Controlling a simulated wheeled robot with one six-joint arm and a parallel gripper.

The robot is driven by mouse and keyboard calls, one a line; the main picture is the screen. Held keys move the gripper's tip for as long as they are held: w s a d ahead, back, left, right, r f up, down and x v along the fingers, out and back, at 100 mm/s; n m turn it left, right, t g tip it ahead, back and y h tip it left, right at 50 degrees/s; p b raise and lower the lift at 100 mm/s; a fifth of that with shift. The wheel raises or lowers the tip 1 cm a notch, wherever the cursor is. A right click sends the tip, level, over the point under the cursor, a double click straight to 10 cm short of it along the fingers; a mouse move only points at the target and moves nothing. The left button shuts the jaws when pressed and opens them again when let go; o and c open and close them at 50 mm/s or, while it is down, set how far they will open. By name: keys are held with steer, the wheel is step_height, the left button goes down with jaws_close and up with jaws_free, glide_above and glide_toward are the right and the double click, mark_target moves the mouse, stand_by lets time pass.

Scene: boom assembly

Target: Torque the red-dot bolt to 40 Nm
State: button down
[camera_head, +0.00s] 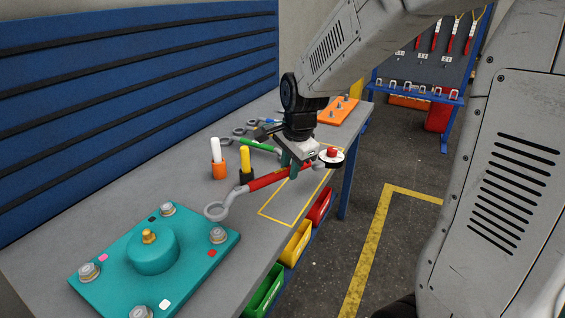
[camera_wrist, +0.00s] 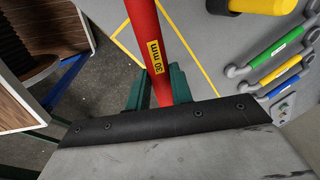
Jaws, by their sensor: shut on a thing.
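A teal plate (camera_head: 190,270) with a round raised hub lies on the bench at the lower left. The red-marked bolt (camera_head: 218,235) is at its right corner, with a red mark (camera_head: 211,253) beside it. My gripper (camera_head: 291,164) is shut on a red wrench (camera_head: 266,181) above the bench. The wrench's ring end (camera_head: 216,211) points toward the plate and appears close to, but apart from, that bolt. In the wrist view my green fingers (camera_wrist: 158,88) grip the wrench handle (camera_wrist: 155,40), which has a yellow "30 mm" label. The ring end is outside that view.
Other plate corners have bolts with pink, white and black marks. A green-handled wrench (camera_head: 260,145) lies farther back. A red-topped round object (camera_head: 332,155) is at the bench edge. Coloured bins (camera_head: 296,243) sit below.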

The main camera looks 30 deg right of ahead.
steer(key=shift+f, duration=0.3)
steer(key=shift+a+f, duration=0.4)
steer(key=shift+f, duration=0.35)
steer(key=shift+w+f, duration=0.1)
steer(key=shift+f, duration=2.25)
steer(key=shift+s+d+m, duration=0.1)
steer(key=shift+s+m, duration=0.7)
steer(key=shift+s, duration=0.65)
